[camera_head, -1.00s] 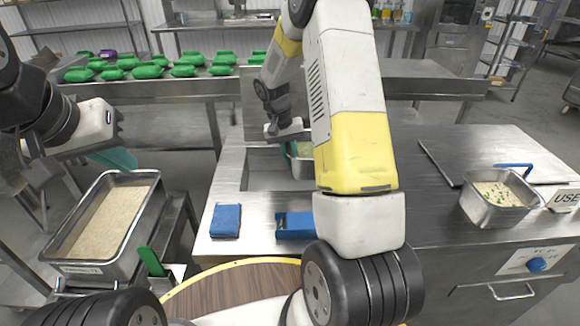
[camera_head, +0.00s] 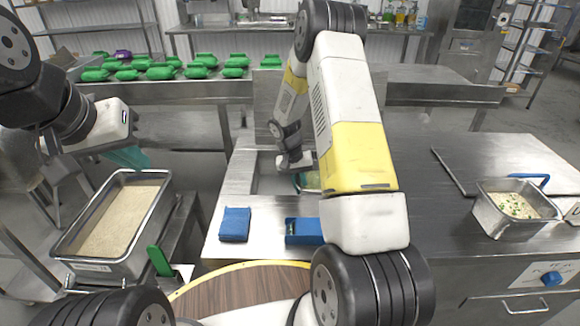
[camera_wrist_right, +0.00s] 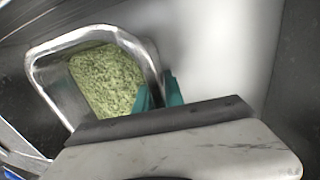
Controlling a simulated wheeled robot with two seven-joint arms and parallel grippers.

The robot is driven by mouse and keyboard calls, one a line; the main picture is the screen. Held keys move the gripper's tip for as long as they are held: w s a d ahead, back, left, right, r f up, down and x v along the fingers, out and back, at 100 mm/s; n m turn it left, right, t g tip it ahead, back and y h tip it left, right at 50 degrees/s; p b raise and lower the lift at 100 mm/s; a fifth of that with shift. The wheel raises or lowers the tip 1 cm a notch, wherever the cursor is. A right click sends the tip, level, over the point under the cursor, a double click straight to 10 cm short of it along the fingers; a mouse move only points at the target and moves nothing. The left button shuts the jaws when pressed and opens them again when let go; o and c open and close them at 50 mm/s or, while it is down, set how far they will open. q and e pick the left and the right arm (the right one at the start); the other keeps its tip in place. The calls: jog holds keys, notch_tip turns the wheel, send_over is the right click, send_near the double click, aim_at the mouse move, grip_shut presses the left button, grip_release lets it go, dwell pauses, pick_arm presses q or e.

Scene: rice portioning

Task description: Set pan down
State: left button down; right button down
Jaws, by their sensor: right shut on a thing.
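The metal pan (camera_wrist_right: 146,62) holds green-flecked food and shows in the right wrist view. Its rim is between the teal fingers of my right gripper (camera_wrist_right: 160,93), which is shut on it. In the head view a small part of the pan (camera_head: 309,182) shows at the recessed metal well in the counter; my right arm hides the rest. I cannot tell whether the pan's underside touches a surface. My left gripper (camera_head: 126,158) has teal fingers and hangs near the rice container at the left, apart from it. Its finger gap is unclear.
A deep container of rice (camera_head: 65,247) stands at the left. Two blue items, one a flat block (camera_head: 235,224), lie on the counter. A second metal pan (camera_head: 487,215) of food stands at the right. Green packs (camera_head: 160,73) line the back shelf.

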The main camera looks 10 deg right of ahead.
jog(key=c, duration=1.4)
grip_release()
jog(key=shift+c, duration=0.2)
jog(key=s+v, duration=0.1)
jog(key=v, duration=1.1)
jog(key=s+a+r+n+t+y, duration=0.1)
jog(key=s+r, duration=0.3)
jog(key=r, duration=0.4)
jog(key=s+a+r+t+y, duration=0.1)
jog(key=s+r+t, duration=0.1)
jog(key=s+r, duration=0.5)
jog(key=s+a+r+n+t+y, duration=0.1)
jog(key=s+r+t, duration=0.1)
jog(key=s+r, duration=0.2)
jog(key=s+a+r+n+t+y, duration=0.1)
jog(key=s+r, duration=0.4)
jog(key=s, duration=0.5)
jog(key=shift+s+a+r+n+t+y, duration=0.25)
jog(key=shift+s+a+n+t+y, duration=0.1)
jog(key=shift+a+t+y, duration=0.1)
